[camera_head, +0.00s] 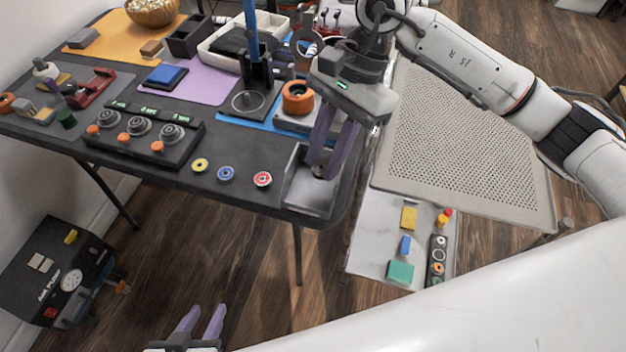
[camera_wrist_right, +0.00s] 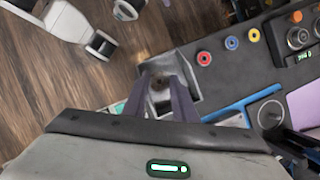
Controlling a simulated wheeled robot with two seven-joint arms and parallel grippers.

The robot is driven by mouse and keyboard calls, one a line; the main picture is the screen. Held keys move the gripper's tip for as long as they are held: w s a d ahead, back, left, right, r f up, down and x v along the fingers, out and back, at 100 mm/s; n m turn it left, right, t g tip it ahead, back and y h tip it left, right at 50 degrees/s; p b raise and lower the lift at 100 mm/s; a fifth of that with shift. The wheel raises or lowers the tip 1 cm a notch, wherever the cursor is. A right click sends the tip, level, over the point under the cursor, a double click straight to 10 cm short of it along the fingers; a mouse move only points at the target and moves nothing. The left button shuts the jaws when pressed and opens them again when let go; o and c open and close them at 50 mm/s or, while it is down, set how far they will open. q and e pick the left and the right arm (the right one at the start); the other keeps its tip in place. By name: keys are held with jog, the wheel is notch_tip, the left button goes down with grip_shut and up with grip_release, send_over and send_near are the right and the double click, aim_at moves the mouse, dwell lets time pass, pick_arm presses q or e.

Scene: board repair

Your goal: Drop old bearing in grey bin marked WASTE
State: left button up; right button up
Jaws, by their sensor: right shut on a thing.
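The grey bin (camera_head: 306,210) sits at the right front corner of the dark table; no WASTE marking is readable. My right gripper (camera_head: 319,171) points down with its purple fingers over the bin. It is shut on a small dark brownish bearing (camera_head: 318,172), mostly hidden between the fingertips. In the right wrist view the bearing (camera_wrist_right: 158,82) shows between the fingers, in front of the bin (camera_wrist_right: 190,60). I cannot tell how far it is above the bin floor. My left gripper (camera_head: 202,316) is low at the bottom edge, its fingers apart and empty.
Yellow (camera_head: 200,165), blue (camera_head: 225,173) and red (camera_head: 263,179) ringed bearings lie left of the bin. A dark panel with knobs (camera_head: 145,135) is further left. An orange round part (camera_head: 297,97) stands behind. A perforated grey surface (camera_head: 465,150) lies right.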

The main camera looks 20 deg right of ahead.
jog(key=shift+f, duration=0.5)
jog(key=o, duration=1.1)
jog(key=v, duration=1)
jog(key=shift+r, duration=0.2)
jog(key=shift+s+f, duration=0.1)
